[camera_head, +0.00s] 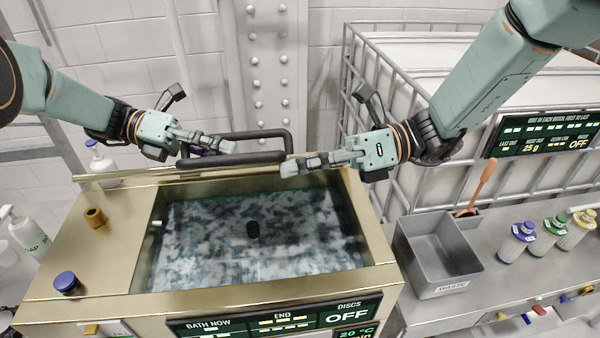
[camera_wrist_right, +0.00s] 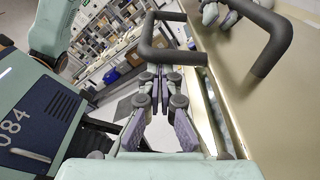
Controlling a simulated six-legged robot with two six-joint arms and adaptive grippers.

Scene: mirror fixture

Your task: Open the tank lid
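The tank (camera_head: 105,255) is a brass-coloured box, its wide top opening showing a mottled blue-and-white bath inside. The lid (camera_head: 130,176) appears raised at the tank's back edge, seen nearly edge-on; the right wrist view shows a brass panel (camera_wrist_right: 235,75). A black looped handle (camera_head: 232,160) stands out from it and also shows in the wrist view (camera_wrist_right: 272,45). My left gripper (camera_head: 215,143) is at the handle's left part; its grip is unclear. My right gripper (camera_head: 290,167) points left beside the handle's right end; its fingers are close together, with nothing visible between them.
A grey waste bin (camera_head: 437,262) and several capped bottles (camera_head: 515,242) stand on the right bench. A caged white container (camera_head: 430,90) is behind my right arm. A soap bottle (camera_head: 30,235) is at left.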

